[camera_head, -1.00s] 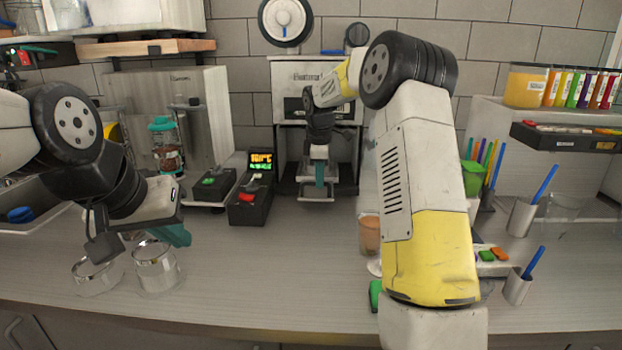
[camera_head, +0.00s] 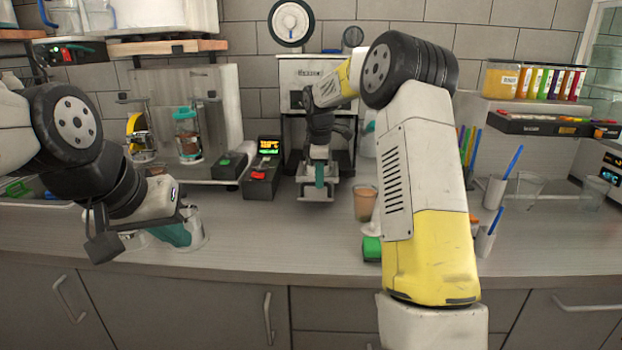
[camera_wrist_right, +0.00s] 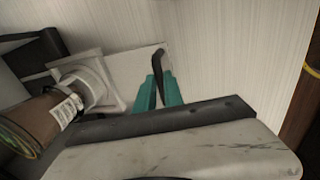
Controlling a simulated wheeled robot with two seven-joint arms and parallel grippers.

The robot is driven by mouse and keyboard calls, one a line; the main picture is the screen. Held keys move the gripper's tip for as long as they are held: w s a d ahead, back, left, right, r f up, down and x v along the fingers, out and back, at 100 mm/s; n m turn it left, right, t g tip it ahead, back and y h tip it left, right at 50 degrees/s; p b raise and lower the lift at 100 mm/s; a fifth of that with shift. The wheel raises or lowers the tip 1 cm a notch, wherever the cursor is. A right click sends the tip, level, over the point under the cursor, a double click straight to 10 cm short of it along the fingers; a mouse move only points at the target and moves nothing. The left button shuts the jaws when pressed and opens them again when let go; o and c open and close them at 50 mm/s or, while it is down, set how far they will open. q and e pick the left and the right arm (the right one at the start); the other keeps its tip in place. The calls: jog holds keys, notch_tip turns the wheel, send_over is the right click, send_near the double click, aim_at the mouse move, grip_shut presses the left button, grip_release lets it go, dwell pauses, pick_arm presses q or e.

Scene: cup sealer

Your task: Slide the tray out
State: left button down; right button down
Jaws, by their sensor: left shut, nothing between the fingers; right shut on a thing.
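The cup sealer (camera_head: 312,72) stands against the back wall. Its tray (camera_head: 316,197) sticks out of the front; the right wrist view shows it as a pale plate (camera_wrist_right: 128,68) with a square raised holder (camera_wrist_right: 96,78). A brown cup with a label (camera_wrist_right: 38,122) appears to stand in the holder. My right gripper (camera_head: 319,180) is in front of the sealer. In the right wrist view its teal fingers (camera_wrist_right: 158,90) are shut on the tray's black handle (camera_wrist_right: 154,67).
A brown-filled cup (camera_head: 366,203) and a green item (camera_head: 372,248) stand right of the tray, near my right arm. A control box (camera_head: 262,180) stands left of it. The counter before the tray is clear to the front edge.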

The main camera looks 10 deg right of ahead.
jog(key=c, duration=1.5)
grip_release()
jog(key=shift+o, duration=0.2)
jog(key=shift+r, duration=0.1)
notch_tip(320, 180, up, 8)
jog(key=s, duration=0.1)
jog(key=shift+s+a+f, duration=0.15)
jog(key=shift+s+f, duration=0.05)
jog(key=shift+f, duration=0.05)
